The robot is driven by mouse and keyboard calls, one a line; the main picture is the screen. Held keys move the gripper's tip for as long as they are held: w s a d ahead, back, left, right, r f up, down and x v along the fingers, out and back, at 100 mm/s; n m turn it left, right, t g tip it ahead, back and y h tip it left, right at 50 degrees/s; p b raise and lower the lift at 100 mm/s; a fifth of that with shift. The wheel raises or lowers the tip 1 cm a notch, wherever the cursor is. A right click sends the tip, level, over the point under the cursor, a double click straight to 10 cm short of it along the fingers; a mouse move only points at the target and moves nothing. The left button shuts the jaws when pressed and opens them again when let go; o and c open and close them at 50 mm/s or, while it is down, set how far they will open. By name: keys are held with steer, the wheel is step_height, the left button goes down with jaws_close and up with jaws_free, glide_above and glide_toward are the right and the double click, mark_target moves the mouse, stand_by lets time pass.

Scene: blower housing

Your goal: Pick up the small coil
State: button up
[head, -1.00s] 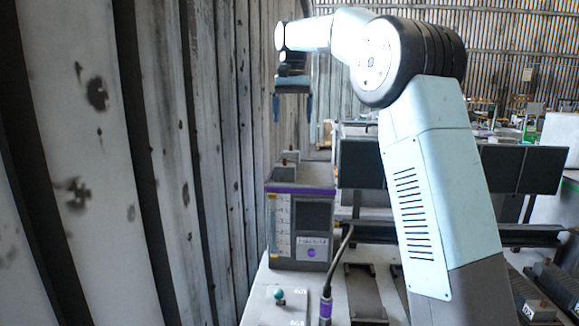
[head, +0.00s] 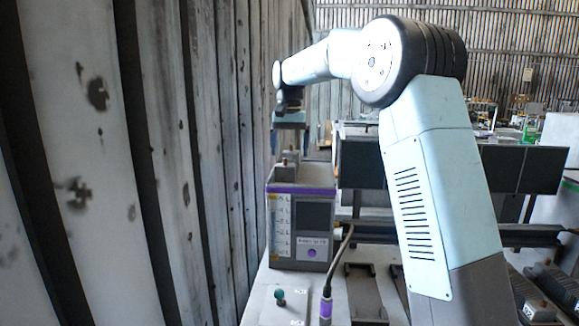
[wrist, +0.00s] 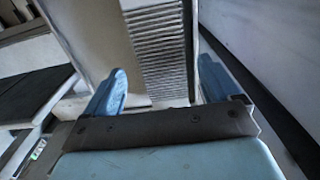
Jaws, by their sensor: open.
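I cannot make out the small coil for certain. My gripper (head: 289,140) is above that box, pointing down. In the wrist view, my gripper's two blue fingers (wrist: 158,88) are apart. A ribbed grey strip (wrist: 165,50) shows between and beyond them, and I cannot tell whether it is a coil or part of a housing. Nothing is visibly held.
A corrugated wall (head: 160,150) runs close along the left. Dark panels (head: 390,165) stand right of the box. A teal knob (head: 279,294) and an upright purple-collared cable plug (head: 326,302) are on the pale bench in front.

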mark_target(288, 157)
steer(key=f, duration=0.4)
steer(key=shift+s+a, duration=0.15)
steer(key=shift+a, duration=0.05)
steer(key=c, duration=1.4)
steer(key=shift+r, duration=0.15)
